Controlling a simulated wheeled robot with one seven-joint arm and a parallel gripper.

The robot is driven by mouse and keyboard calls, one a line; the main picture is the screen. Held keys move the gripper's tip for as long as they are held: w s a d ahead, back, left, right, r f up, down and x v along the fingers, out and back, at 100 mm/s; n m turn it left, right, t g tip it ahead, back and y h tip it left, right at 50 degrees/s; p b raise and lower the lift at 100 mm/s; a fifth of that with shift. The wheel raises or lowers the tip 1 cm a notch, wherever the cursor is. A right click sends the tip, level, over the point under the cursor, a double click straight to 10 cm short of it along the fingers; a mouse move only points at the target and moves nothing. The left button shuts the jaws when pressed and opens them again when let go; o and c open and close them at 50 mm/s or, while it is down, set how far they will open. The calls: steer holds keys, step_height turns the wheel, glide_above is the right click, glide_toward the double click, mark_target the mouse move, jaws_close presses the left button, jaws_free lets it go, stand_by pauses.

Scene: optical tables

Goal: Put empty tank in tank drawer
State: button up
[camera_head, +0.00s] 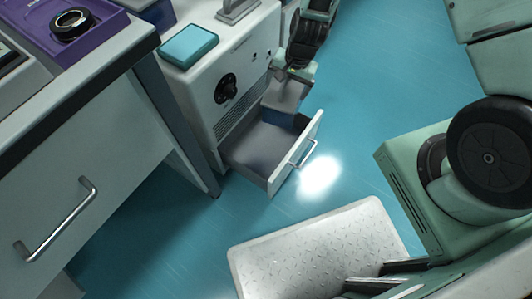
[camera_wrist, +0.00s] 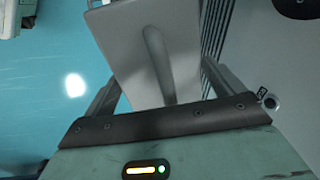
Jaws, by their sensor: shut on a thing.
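The drawer (camera_head: 258,148) of the white cabinet is pulled open, and most of its grey floor shows bare. My gripper (camera_head: 292,76) is at the drawer's far right side, shut on a grey tank (camera_head: 286,95). The tank is over or at the drawer's far right corner; I cannot tell whether it touches the drawer. A dark blue patch shows just below it. In the wrist view the tank (camera_wrist: 130,45) with its raised ridge sits between the fingers of my gripper (camera_wrist: 160,92). Its underside is hidden.
The white cabinet (camera_head: 222,75) has a black knob and carries a teal box (camera_head: 188,46) and a grey handled object (camera_head: 238,8). A workbench (camera_head: 85,150) with a purple tray (camera_head: 75,35) stands at left. Blue floor is free right of the drawer.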

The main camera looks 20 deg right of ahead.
steer(key=w+a+f+m+b, duration=0.1)
steer(key=a+f+m+b, duration=0.1)
steer(key=f+b, duration=1.7)
step_height(320, 180, down, 10)
steer(key=shift+a+r+m, duration=0.1)
steer(key=shift+a+m, duration=0.3)
steer(key=shift+a, duration=0.2)
steer(key=o, duration=1.1)
steer(key=shift+f, duration=0.2)
steer(key=shift+r, duration=0.15)
